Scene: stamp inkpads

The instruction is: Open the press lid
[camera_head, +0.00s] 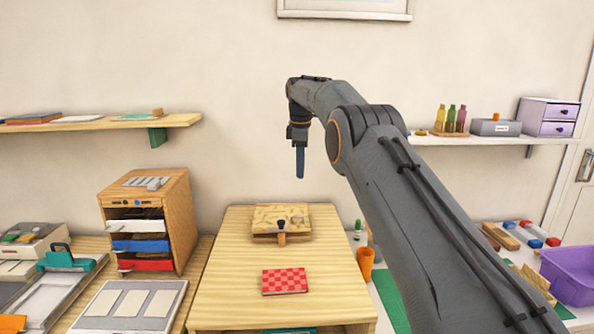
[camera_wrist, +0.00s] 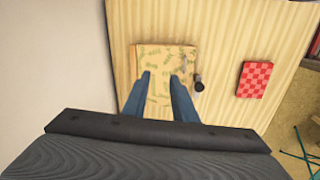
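The press (camera_head: 295,214) is a wooden block with a patterned tan lid, standing at the back of the light wooden table. Its lid appears down. A dark knob (camera_head: 281,223) shows at its front, above a small wooden tab (camera_head: 281,239). In the wrist view the patterned lid (camera_wrist: 160,57) lies beyond my fingers, with the dark knob (camera_wrist: 198,84) at its right edge. My gripper (camera_head: 300,176) hangs in the air above the press, pointing down. In the wrist view its two blue fingers (camera_wrist: 161,75) are apart with nothing between them.
A red checked pad (camera_head: 285,281) lies on the table (camera_head: 225,290) in front of the press. A wooden drawer cabinet (camera_head: 180,205) stands to the left. An orange cup (camera_head: 365,262) and a green bottle (camera_head: 357,229) stand to the right.

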